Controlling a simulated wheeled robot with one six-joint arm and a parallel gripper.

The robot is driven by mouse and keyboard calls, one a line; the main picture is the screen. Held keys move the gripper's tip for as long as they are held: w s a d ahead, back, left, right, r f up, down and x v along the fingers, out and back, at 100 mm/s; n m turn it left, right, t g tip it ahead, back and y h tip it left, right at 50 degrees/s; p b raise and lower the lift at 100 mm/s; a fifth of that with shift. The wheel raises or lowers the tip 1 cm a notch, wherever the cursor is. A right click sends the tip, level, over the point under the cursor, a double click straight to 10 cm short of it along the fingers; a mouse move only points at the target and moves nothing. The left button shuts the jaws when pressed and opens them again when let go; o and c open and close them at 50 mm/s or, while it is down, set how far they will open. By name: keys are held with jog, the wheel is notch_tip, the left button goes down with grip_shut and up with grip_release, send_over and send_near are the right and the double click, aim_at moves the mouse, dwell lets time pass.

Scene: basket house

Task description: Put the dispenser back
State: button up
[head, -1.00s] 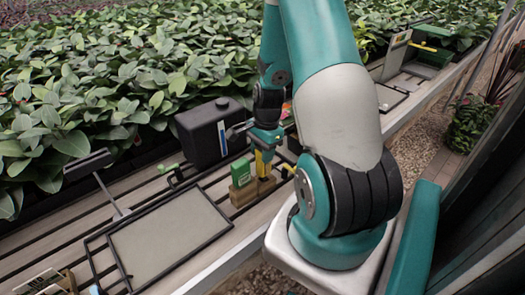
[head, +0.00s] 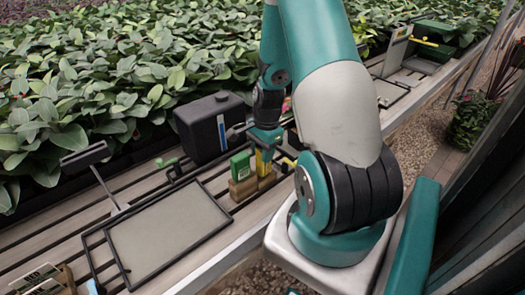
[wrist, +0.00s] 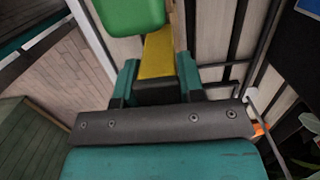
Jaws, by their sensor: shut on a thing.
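My gripper (head: 266,140) points down over the slatted bench and is shut on an upright yellow piece (head: 263,163), which I take for the dispenser. In the wrist view my gripper (wrist: 158,82) has the yellow piece (wrist: 158,55) between its teal fingers. The yellow piece's lower end is at a small wooden block (head: 243,190); I cannot tell whether it is seated in it or just above. A green box (head: 241,164) stands beside it on the left, and it also shows in the wrist view (wrist: 132,14).
A black canister (head: 212,126) stands behind the block. A black-framed grey panel (head: 168,235) lies left on the bench, beside an upright black-headed stand (head: 88,160). Leafy plants (head: 120,70) fill the back. Green containers (head: 434,40) are at the far right.

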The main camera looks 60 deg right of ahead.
jog(key=o, duration=0.9)
jog(key=r, duration=0.5)
jog(key=d+r, duration=0.1)
jog(key=r, duration=0.5)
jog(key=d+r, duration=0.1)
jog(key=r, duration=0.5)
jog(key=shift+s+r, duration=0.15)
jog(key=shift+s, duration=0.1)
